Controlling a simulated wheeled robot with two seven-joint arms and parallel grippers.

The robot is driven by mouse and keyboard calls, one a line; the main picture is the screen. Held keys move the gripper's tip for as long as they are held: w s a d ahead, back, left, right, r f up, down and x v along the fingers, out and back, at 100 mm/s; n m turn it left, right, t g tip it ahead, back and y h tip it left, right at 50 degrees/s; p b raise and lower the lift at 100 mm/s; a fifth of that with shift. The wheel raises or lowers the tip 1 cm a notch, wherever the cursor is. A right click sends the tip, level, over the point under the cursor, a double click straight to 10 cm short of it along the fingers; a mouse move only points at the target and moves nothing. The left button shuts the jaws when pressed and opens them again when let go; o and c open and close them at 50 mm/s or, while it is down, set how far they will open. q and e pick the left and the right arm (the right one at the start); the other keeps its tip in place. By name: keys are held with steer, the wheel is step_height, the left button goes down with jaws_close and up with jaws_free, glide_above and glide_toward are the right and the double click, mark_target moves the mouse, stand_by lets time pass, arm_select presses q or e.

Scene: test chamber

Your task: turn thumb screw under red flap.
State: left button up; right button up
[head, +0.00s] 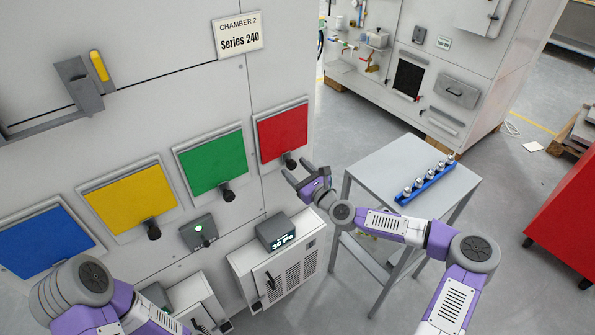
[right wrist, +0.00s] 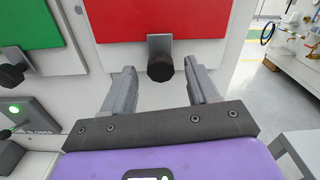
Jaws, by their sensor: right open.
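The red flap (head: 283,132) is down on the chamber wall, right of the green flap, in the head view. It also fills the top of the right wrist view (right wrist: 160,18). The black thumb screw (head: 291,163) sits at the flap's lower edge on a grey bracket. In the right wrist view the thumb screw (right wrist: 160,68) lies ahead of and between my fingers, apart from them. My right gripper (head: 296,175) is open and empty, just below and right of the thumb screw. My left arm shows at the bottom left of the head view; its gripper is not visible.
Green (head: 213,163), yellow (head: 132,200) and blue (head: 42,241) flaps line the wall to the left. A pressure display (head: 283,232) sits below. A grey table (head: 400,160) with a blue rack (head: 425,187) of several small vials stands right, near my right arm.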

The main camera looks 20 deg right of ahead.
steer(key=v, duration=0.7)
steer(key=shift+s+p, duration=0.25)
steer(key=shift+p, duration=0.05)
steer(key=shift+d, duration=0.1)
steer(key=s+a+f+n+g+y, duration=0.1)
steer(key=s+a+f+n+g, duration=0.45)
steer(key=a+f, duration=0.35)
steer(key=s+a+f+n+g+y, duration=0.2)
steer(key=s+a+f+n+g, duration=0.25)
steer(key=a+f+n, duration=0.35)
steer(key=s+d+f+n+g+h, duration=0.2)
steer(key=s+f+n, duration=0.4)
steer(key=s, duration=0.3)
steer(key=s+d+f+n+g+h, duration=0.3)
steer(key=s+f+n, duration=0.4)
steer(key=s, duration=0.3)
steer(key=shift+f+n+g, duration=0.3)
steer(key=shift+n+g, duration=0.35)
steer(key=shift+g, duration=0.05)
